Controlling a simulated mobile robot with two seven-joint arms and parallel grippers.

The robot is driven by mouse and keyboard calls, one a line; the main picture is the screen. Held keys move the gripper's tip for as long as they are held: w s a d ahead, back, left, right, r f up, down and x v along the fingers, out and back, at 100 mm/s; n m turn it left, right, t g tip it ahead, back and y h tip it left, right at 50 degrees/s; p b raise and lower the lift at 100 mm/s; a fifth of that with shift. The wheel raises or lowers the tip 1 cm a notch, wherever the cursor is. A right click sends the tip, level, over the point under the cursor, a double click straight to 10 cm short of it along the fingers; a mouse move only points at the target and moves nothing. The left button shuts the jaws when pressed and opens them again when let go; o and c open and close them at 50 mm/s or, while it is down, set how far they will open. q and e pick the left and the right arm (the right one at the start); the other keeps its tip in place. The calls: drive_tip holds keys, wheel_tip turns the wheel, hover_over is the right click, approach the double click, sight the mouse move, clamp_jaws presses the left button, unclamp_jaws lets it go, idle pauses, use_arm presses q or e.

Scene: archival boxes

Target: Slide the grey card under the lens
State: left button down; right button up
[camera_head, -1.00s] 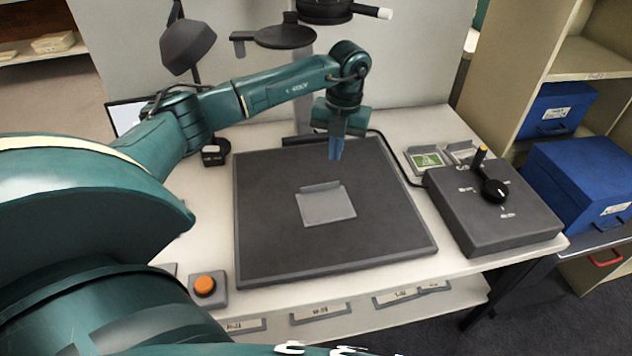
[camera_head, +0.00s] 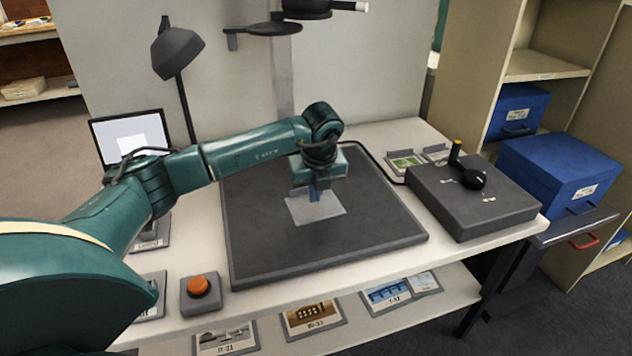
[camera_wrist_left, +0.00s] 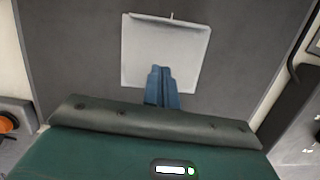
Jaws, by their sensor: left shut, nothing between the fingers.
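The grey card (camera_head: 322,208) lies flat on the dark board (camera_head: 262,250), near its middle. It has a raised lip along its far edge. The lens assembly (camera_head: 305,8) hangs on a column above the board's back, cut off by the top edge. My right gripper is not in view.
A grey control box (camera_head: 475,200) with a black knob stands to the right. An orange button (camera_head: 199,286) sits at the front left. A lamp (camera_head: 177,52) and a laptop (camera_head: 130,132) stand at the back left. Picture cards (camera_head: 312,318) line the shelf below.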

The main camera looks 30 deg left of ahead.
sight(307, 193)
use_arm(q)
drive_tip(key=shift+x, duration=1.15)
drive_tip(key=shift+w+a+r+b, duration=0.25)
drive_tip(key=shift+w+a+b, duration=0.15)
drive_tip(key=shift+w+a, duration=0.55)
drive_tip(key=shift+w+a+r, duration=0.1)
drive_tip(key=shift+w+a, duration=0.25)
drive_tip(key=shift+a, duration=0.1)
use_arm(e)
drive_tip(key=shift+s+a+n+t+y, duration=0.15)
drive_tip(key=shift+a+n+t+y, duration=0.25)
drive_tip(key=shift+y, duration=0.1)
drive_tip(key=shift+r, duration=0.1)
